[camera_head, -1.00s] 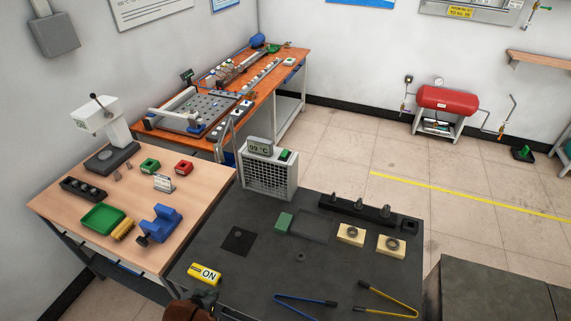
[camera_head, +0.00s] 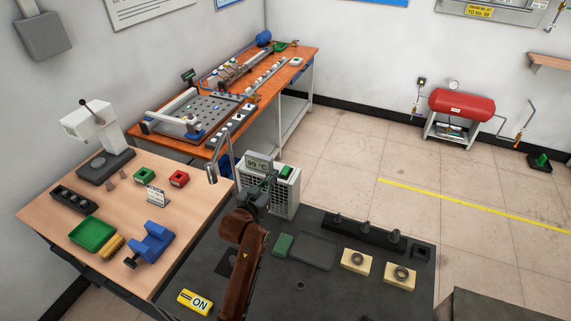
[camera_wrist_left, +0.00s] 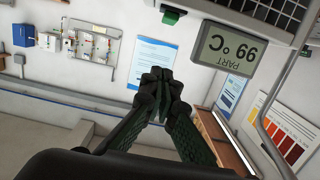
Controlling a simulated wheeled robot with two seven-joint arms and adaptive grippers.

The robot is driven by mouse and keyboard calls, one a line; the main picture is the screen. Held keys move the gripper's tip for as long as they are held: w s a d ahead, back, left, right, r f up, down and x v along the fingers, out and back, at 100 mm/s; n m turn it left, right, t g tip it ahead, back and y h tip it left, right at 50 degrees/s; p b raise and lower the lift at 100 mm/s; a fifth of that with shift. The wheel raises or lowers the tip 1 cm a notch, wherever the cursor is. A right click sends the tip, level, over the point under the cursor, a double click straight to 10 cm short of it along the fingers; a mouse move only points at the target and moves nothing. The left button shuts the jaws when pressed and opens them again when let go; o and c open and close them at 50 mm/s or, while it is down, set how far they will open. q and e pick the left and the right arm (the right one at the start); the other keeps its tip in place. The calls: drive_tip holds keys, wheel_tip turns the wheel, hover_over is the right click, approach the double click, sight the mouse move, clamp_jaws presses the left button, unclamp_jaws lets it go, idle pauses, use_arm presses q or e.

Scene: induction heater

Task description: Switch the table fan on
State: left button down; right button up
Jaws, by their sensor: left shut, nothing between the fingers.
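The table fan (camera_head: 285,196) is a pale grey box with a front grille on the far edge of the dark table. A green switch (camera_head: 287,172) sits on its top right. A display (camera_head: 258,163) reading 99 °C stands at its top left. My left gripper (camera_head: 262,182) is in front of the fan, just below the display, and hides part of the grille. In the left wrist view its fingers (camera_wrist_left: 160,82) are together and empty. That view is upside down; the display (camera_wrist_left: 224,48) and grille (camera_wrist_left: 275,10) show at upper right. My right gripper is not in view.
A bent metal pipe (camera_head: 212,165) stands left of the fan. A green block (camera_head: 284,244), a dark pad (camera_head: 312,252) and two cream blocks (camera_head: 357,262) occupy the table's right part.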

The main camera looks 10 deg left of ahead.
use_arm(q)
drive_tip(key=p, duration=0.1)
hover_over(285, 172)
drive_tip(key=shift+f, duration=0.5)
wheel_tip(285, 172, down, 3)
drive_tip(key=shift+r, duration=0.1)
drive_tip(key=shift+w+f, duration=0.1)
drive_tip(key=shift+f, duration=0.6)
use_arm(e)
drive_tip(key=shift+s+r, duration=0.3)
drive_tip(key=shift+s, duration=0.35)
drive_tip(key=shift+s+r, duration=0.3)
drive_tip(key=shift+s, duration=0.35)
use_arm(q)
drive_tip(key=shift+a, duration=0.1)
